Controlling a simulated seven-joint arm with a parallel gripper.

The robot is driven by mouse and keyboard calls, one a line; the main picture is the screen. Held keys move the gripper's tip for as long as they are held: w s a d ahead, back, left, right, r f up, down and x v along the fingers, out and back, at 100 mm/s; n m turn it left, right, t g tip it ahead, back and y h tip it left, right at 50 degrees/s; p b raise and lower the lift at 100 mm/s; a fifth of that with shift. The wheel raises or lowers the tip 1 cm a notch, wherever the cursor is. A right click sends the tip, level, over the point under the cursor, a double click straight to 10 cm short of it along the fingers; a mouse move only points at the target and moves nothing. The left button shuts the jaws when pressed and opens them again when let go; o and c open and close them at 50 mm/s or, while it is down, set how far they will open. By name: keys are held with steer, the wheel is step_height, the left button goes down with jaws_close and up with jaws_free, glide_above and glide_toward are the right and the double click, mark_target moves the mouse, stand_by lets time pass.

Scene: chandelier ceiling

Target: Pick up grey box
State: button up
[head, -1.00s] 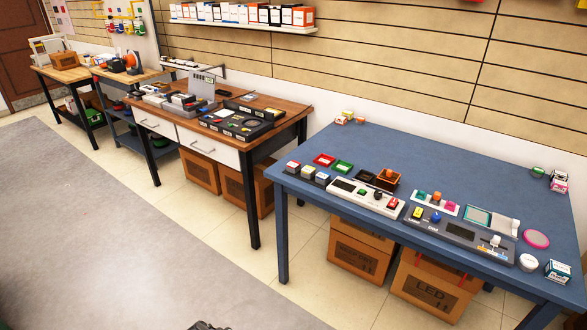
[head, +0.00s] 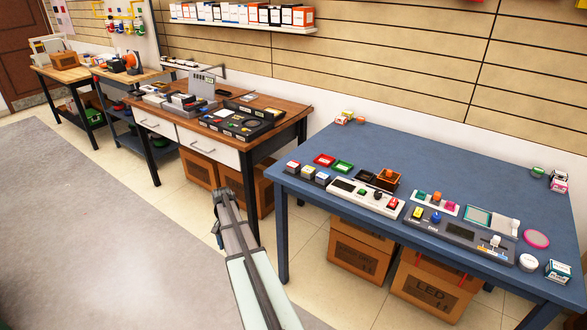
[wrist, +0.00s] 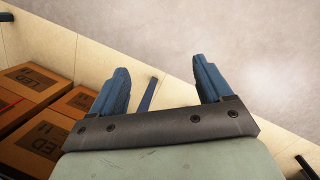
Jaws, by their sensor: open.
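Several grey items are in the head view, and I cannot tell which one is the grey box. A long grey box with yellow and blue buttons (head: 462,235) lies at the front of the blue table. Small grey boxes with coloured tops (head: 308,174) stand at that table's left end. More grey boxes (head: 180,103) lie on the wooden desk. My gripper (head: 220,195) is in front of the wooden desk, below its top and left of the blue table. In the wrist view my gripper (wrist: 161,70) is open and empty, with floor beyond its fingers.
The blue table (head: 420,165) has a clear back half and a crowded front edge. Cardboard boxes (head: 360,250) stand under it; such boxes also show in the wrist view (wrist: 35,85). The wooden desk (head: 285,105) stands left of it. The grey floor (head: 90,230) at left is clear.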

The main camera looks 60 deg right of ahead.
steer(key=w+d+r+m+t, duration=0.15)
steer(key=d+r+m, duration=0.25)
steer(key=d+r, duration=1.4)
step_height(320, 180, up, 16)
steer(key=m+h, duration=0.1)
steer(key=m, duration=0.2)
glide_above(292, 165)
steer(key=shift+t, duration=0.35)
steer(key=f, duration=0.8)
steer(key=shift+w+a, duration=0.2)
steer(key=shift+s+d+f, duration=0.15)
steer(key=shift+f, duration=2.5)
steer(key=c, duration=1.2)
